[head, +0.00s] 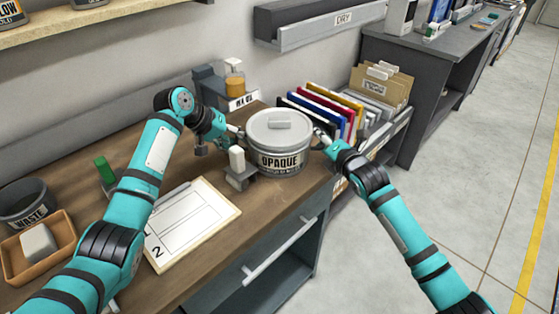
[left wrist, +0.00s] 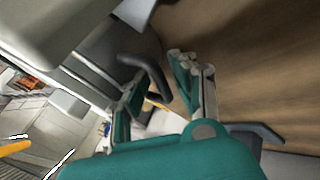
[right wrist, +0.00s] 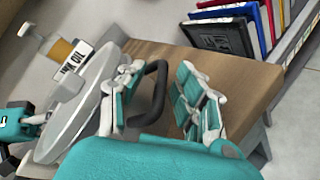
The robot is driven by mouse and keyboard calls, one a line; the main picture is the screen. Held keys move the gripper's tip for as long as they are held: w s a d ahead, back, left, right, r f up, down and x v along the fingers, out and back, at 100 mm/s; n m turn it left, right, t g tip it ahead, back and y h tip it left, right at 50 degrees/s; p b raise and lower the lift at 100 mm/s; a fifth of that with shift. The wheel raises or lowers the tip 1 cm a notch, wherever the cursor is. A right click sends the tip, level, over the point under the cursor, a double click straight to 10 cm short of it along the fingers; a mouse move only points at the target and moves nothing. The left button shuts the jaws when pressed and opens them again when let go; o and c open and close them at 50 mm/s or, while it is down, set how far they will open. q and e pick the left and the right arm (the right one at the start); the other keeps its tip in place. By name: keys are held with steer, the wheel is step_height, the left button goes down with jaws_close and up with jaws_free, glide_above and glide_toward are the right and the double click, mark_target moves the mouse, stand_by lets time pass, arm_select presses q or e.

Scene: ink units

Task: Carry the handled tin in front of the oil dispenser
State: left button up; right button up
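The handled tin (head: 281,150) is a grey round tin labelled OPAQUE with a pale lid, near the right end of the wooden bench. Its dark side handles show in the left wrist view (left wrist: 150,72) and right wrist view (right wrist: 157,92). The oil dispenser (head: 235,82), an amber bottle with a pale top, stands behind and left of the tin. My left gripper (head: 238,132) is at the tin's left side, its fingers open on either side of the handle. My right gripper (head: 320,137) is at the right side, also open with the handle between its fingers.
A white block on a small grey stand (head: 240,181) sits close to the tin's front left. A clipboard (head: 194,222), green-topped item (head: 105,170), waste bowl (head: 26,206) and orange tray (head: 66,236) lie further left. Coloured folders (head: 325,108) stand beyond the bench's right end.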

steer(key=shift+a, duration=0.1)
steer(key=shift+s, duration=0.15)
arm_select(q)
steer(key=v, duration=1.2)
arm_select(e)
steer(key=v, duration=1.1)
steer(key=shift+s, duration=0.4)
steer(key=shift+r, duration=0.15)
